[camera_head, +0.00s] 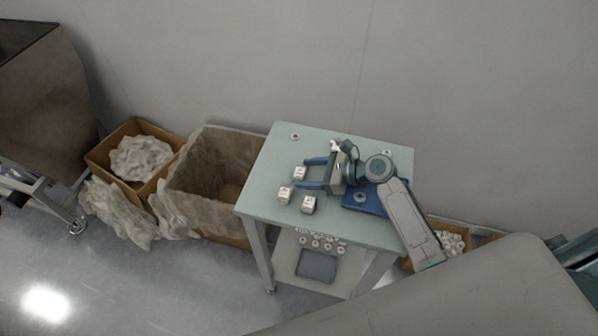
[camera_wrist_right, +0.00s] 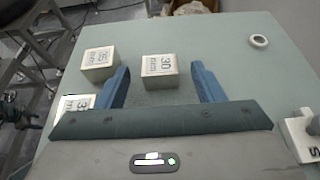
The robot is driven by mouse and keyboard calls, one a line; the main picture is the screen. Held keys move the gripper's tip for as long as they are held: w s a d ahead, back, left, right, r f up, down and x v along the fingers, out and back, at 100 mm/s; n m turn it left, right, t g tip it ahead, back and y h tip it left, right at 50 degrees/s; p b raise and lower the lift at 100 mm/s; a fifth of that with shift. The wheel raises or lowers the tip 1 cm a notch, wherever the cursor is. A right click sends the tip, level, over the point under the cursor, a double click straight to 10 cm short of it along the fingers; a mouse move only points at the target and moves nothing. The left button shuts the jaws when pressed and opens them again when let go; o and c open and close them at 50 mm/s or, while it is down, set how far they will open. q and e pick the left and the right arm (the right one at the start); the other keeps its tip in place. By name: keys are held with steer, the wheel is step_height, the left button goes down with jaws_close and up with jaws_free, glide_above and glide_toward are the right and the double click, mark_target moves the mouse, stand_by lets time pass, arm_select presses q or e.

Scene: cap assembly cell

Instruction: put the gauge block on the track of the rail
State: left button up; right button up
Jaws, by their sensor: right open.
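Three white gauge blocks stand on the pale green table (camera_head: 270,165). One block (camera_head: 299,173), marked 30 in the right wrist view (camera_wrist_right: 158,72), stands between the fingertips of my right gripper (camera_head: 304,173). That gripper is open, with its blue fingers apart on either side of the block. A second block (camera_head: 285,195) and a third block (camera_head: 308,204) stand nearer the front edge. Two blocks also show at the left of the wrist view, one upper (camera_wrist_right: 100,66) and one lower (camera_wrist_right: 75,106), partly hidden. I cannot make out the rail for certain. My left gripper is out of view.
A white part marked S (camera_wrist_right: 303,135) lies right of the gripper in the wrist view. A blue plate (camera_head: 354,203) is partly under my right arm. A small ring (camera_head: 294,136) lies at the back left. Cardboard boxes (camera_head: 215,175) stand left of the table.

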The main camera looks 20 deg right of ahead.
steer(key=shift+c, duration=0.4)
steer(key=c, duration=1.1)
jaws_close()
steer(key=shift+r, duration=0.1)
